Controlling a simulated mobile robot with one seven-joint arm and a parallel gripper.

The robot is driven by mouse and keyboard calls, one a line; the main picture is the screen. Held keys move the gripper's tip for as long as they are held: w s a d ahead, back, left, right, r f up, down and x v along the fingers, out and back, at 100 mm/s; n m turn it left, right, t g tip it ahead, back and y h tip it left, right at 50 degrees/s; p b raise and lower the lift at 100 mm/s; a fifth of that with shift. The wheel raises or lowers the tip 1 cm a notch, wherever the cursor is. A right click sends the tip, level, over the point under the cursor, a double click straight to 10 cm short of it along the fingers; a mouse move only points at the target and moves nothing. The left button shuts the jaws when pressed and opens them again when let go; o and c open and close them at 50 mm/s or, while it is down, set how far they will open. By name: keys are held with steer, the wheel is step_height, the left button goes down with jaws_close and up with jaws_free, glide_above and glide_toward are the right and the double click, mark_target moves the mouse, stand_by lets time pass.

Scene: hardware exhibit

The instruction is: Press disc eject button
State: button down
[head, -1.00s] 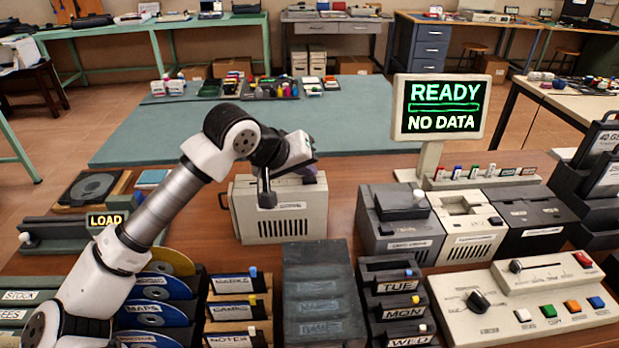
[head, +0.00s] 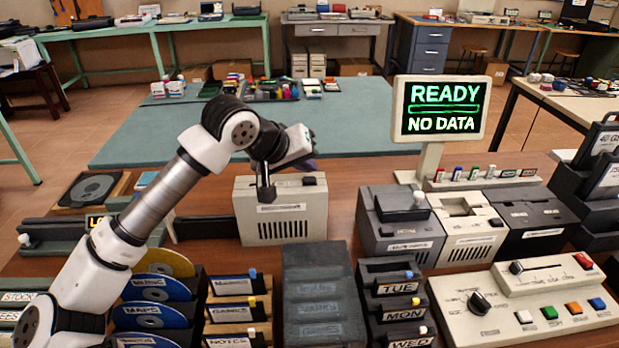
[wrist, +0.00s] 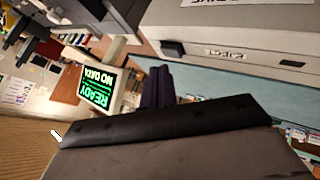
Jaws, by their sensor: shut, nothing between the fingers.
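The disc drive (head: 280,215) is a beige box with a slotted front in the middle of the wooden bench. Its dark eject button (head: 309,181) sits on top at the right. In the wrist view the button (wrist: 172,48) shows beside an "EJECT" label (wrist: 225,53). A dark disc tray (head: 205,229) sticks out from the drive's left side, partly behind my arm. My gripper (head: 305,165) is shut and empty, its dark purple fingers just above the button and apparently clear of it. The fingers (wrist: 159,72) also show in the wrist view.
A screen (head: 440,108) reads "READY NO DATA". Grey and beige units (head: 470,225) stand right of the drive, and a control panel (head: 530,300) is at front right. Disc racks (head: 150,315) and slotted holders (head: 320,290) fill the front. A loading station (head: 60,235) is at left.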

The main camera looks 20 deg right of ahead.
mark_target(305, 185)
steer(key=shift+r+p, duration=0.85)
steer(key=shift+r, duration=1.7)
steer(key=shift+a+f, duration=0.1)
